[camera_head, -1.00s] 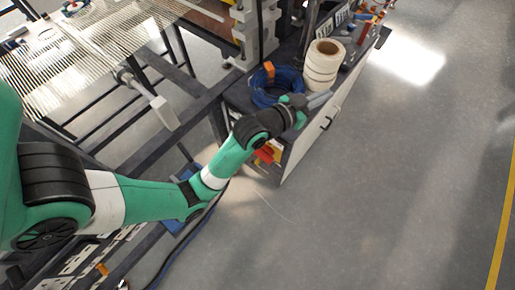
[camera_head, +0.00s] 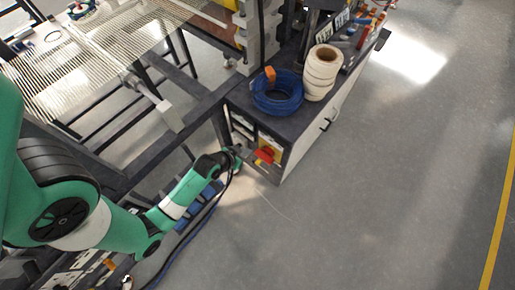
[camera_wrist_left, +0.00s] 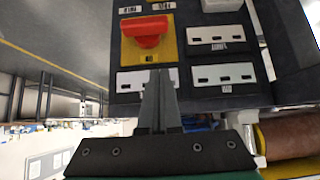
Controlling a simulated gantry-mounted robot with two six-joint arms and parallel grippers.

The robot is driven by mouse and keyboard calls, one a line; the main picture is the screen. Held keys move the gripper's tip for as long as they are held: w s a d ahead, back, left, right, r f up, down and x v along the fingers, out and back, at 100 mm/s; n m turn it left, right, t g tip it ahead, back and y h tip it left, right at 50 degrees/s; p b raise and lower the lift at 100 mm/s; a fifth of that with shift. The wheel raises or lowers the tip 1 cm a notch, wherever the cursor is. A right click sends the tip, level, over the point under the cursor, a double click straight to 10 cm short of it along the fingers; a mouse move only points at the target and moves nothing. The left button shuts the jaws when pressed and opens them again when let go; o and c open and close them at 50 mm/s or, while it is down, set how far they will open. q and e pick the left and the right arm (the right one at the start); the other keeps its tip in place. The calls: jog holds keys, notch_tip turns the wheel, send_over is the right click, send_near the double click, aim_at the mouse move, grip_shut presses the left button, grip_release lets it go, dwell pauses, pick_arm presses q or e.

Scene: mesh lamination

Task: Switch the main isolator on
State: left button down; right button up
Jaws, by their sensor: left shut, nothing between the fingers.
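The main isolator is a red rotary handle (camera_head: 264,156) on a yellow plate (camera_head: 277,147), on the end face of the dark cabinet. In the left wrist view the red handle (camera_wrist_left: 145,29) lies across the yellow plate (camera_wrist_left: 169,50), near the top. My left gripper (camera_head: 246,152) is at the cabinet's end face, just left of the handle. In the left wrist view its fingertips (camera_wrist_left: 160,73) are together and empty, pointing at the panel just below the yellow plate, apart from the red handle in the picture. My right gripper is not in view.
Labelled plates with slots (camera_wrist_left: 220,36) sit beside the isolator. A blue cable coil (camera_head: 277,96) and white rolls (camera_head: 321,72) stand on the cabinet top (camera_head: 240,96). A dark machine frame (camera_head: 185,124) is to the left. The floor (camera_head: 380,180) to the right is clear.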

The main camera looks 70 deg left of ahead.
pick_arm(q)
jog(key=b, duration=0.5)
send_over(262, 150)
jog(key=s+d, duration=0.1)
jog(key=s, duration=0.1)
jog(key=f, duration=0.7)
jog(key=shift+s+d+f, duration=0.1)
jog(key=shift+s+f, duration=0.1)
jog(key=shift+f, duration=0.1)
notch_tip(262, 150, down, 2)
jog(key=shift+s+f+b, duration=0.15)
jog(key=shift+f+b, duration=0.05)
jog(key=shift+b, duration=0.45)
jog(key=shift+f, duration=0.4)
jog(key=shift+d, duration=0.15)
